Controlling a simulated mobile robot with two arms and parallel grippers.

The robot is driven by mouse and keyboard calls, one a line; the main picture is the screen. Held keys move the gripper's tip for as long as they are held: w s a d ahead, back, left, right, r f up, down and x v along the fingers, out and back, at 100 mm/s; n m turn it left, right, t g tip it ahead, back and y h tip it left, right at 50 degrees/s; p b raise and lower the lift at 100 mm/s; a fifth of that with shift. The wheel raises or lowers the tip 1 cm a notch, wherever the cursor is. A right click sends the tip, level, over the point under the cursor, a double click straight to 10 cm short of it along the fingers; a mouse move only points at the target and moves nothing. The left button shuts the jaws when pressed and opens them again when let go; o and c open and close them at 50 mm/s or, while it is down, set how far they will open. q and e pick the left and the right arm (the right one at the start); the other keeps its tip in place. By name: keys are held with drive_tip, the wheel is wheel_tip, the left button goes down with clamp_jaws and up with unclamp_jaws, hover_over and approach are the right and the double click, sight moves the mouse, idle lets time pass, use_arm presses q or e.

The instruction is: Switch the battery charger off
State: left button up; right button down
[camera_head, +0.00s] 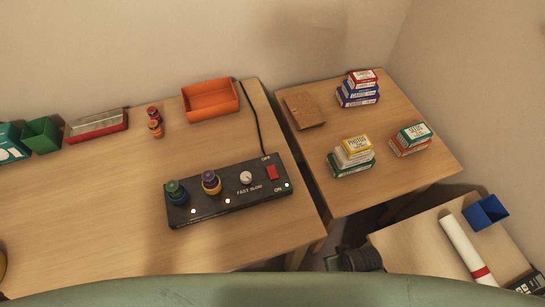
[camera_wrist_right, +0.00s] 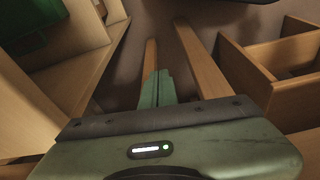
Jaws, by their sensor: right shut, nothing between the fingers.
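The battery charger (camera_head: 228,193) is a long black box lying on the desk near its right edge. Colored cells stand in its left part, one green and blue (camera_head: 176,192), one purple and yellow (camera_head: 210,182). A white knob (camera_head: 246,178) marked FAST and SLOW sits to their right. The red switch (camera_head: 272,173) is at the right end, between the OFF and ON labels; its tilt is hard to tell. A green light glows near ON, and two whitish lights glow along the front. My right gripper (camera_wrist_right: 157,88) is shut and empty, away from the charger, among wooden furniture legs. My left gripper is not in view.
An orange tray (camera_head: 210,101), two small red-orange cells (camera_head: 155,122) and a red and grey box (camera_head: 97,125) stand along the desk's back. A side table (camera_head: 400,170) carries stacked small boxes. A black cord runs behind the charger. The desk left of the charger is clear.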

wheel_tip(320, 180, up, 24)
drive_tip(key=w+a+t+p, duration=0.1)
drive_tip(key=w+a+r+n+y, duration=0.1)
drive_tip(key=w+a, duration=0.1)
drive_tip(key=a, duration=0.1)
drive_tip(key=w+a+n+y, duration=0.1)
drive_tip(key=w+a+n, duration=0.1)
drive_tip(key=a, duration=0.2)
drive_tip(key=w+a+r+n+y, duration=0.1)
drive_tip(key=w+a+n, duration=0.1)
drive_tip(key=w+a, duration=0.1)
drive_tip(key=shift+w+a+r+y, duration=0.1)
drive_tip(key=shift+a+r+y, duration=0.05)
drive_tip(key=shift+r+y, duration=0.15)
drive_tip(key=w+a+r+n+g+y, duration=0.2)
drive_tip(key=w+a+r+n, duration=0.3)
drive_tip(key=a+n, duration=0.25)
drive_tip(key=w+d+r+n+g+h, duration=0.2)
drive_tip(key=w+r+n, duration=0.4)
drive_tip(key=w+r, duration=0.1)
drive_tip(key=shift+d+n+h, duration=0.3)
drive_tip(key=shift+d+n, duration=0.05)
drive_tip(key=shift+d, duration=0.05)
drive_tip(key=shift+f, duration=0.1)
